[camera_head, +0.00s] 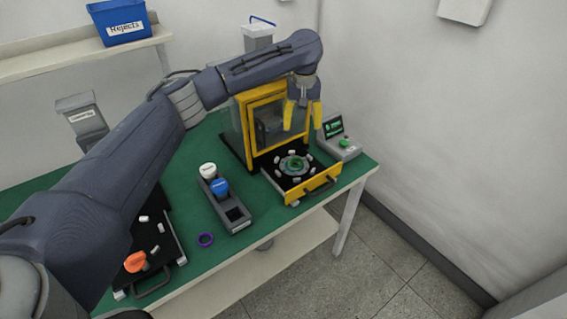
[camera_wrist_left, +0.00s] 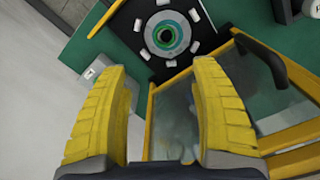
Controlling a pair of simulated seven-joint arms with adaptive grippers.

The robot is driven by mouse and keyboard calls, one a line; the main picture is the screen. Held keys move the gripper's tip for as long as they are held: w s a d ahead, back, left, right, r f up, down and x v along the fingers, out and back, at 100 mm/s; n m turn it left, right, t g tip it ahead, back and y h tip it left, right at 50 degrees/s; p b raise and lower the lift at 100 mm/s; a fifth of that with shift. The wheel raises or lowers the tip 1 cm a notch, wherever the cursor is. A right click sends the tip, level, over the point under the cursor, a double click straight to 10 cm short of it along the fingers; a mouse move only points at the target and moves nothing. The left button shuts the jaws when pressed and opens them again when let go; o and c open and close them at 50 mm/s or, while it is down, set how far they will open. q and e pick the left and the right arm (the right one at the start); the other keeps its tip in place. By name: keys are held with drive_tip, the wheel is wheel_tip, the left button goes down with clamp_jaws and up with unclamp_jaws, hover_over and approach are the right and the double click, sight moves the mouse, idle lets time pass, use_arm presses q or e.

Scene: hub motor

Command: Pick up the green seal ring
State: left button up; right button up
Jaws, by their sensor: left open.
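The green seal ring (camera_head: 293,163) lies on the round hub motor part (camera_head: 284,171) in the black, yellow-fronted drawer (camera_head: 309,188). In the left wrist view the green ring (camera_wrist_left: 182,37) shows at the top, around a dark centre with a blue-grey band. My left gripper (camera_head: 302,128) is open and empty, fingers pointing down, above and beyond the drawer near the yellow-framed machine (camera_head: 242,127). Its yellow fingers also show in the left wrist view (camera_wrist_left: 163,75), spread apart with the ring ahead of and between them. My right gripper is not in view.
A grey tray (camera_head: 239,226) holds a white-capped and a blue-capped item. A purple ring (camera_head: 205,239) lies on the green table. A control box (camera_head: 340,143) with a screen stands right of the machine. A blue Rejects bin (camera_head: 122,23) sits on the shelf.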

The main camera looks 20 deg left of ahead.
use_arm(q)
drive_tip(key=a, duration=0.1)
approach(297, 160)
drive_tip(key=f, duration=0.3)
drive_tip(key=s+f, duration=0.1)
drive_tip(key=f, duration=0.4)
drive_tip(key=shift+s+d+f, duration=0.2)
drive_tip(key=shift+s+f, duration=0.05)
drive_tip(key=shift+f, duration=0.05)
drive_tip(key=shift+c, duration=0.2)
drive_tip(key=c, duration=1)
drive_tip(key=shift+c, duration=0.2)
drive_tip(key=shift+r, duration=0.1)
